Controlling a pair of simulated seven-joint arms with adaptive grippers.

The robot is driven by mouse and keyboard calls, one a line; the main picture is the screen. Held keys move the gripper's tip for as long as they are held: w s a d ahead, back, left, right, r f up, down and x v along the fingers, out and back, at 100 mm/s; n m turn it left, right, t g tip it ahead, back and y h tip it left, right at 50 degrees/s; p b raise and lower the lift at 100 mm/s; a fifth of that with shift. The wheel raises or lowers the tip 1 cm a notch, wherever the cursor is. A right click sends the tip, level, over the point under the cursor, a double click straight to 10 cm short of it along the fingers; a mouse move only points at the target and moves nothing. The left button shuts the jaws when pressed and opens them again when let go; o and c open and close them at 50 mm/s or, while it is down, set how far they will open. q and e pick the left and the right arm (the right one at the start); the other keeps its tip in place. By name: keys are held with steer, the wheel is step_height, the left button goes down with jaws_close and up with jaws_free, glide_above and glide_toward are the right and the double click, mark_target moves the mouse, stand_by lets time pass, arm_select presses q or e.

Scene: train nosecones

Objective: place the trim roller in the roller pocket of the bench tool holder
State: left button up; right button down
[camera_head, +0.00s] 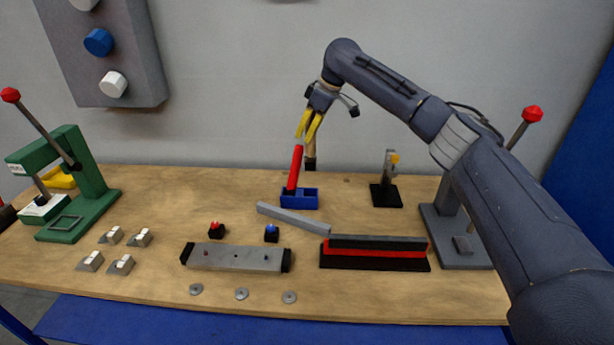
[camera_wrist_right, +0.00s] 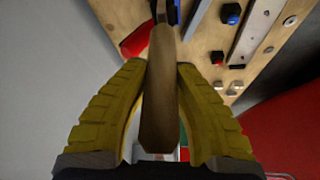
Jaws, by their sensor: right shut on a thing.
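My right gripper (camera_head: 309,133) has yellow fingers pointing down, shut on a tool with a wooden handle, which I take to be the trim roller (camera_head: 310,153). It hangs roughly upright, just right of and apparently behind a red-handled tool. In the right wrist view the wooden handle (camera_wrist_right: 160,105) lies between the yellow fingers (camera_wrist_right: 158,95); its far end is hard to make out. The blue bench tool holder (camera_head: 305,200) stands on the bench below; the red-handled tool (camera_head: 295,168) stands tilted slightly in its left part. The holder's right part looks empty. My left gripper is out of view.
A grey bar (camera_head: 292,219) lies in front of the holder. A black-and-red block (camera_head: 375,253) is front right, and a small stand (camera_head: 386,185) is to the right. A green press (camera_head: 85,180) stands at left. Bench space left of the holder is clear.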

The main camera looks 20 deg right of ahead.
mark_target(306, 171)
step_height(306, 171, down, 14)
steer(key=shift+r, duration=0.25)
stand_by(0.5)
steer(key=shift+f, duration=0.15)
steer(key=c, duration=1.1)
jaws_free()
steer(key=shift+c, duration=0.2)
steer(key=v, duration=1.2)
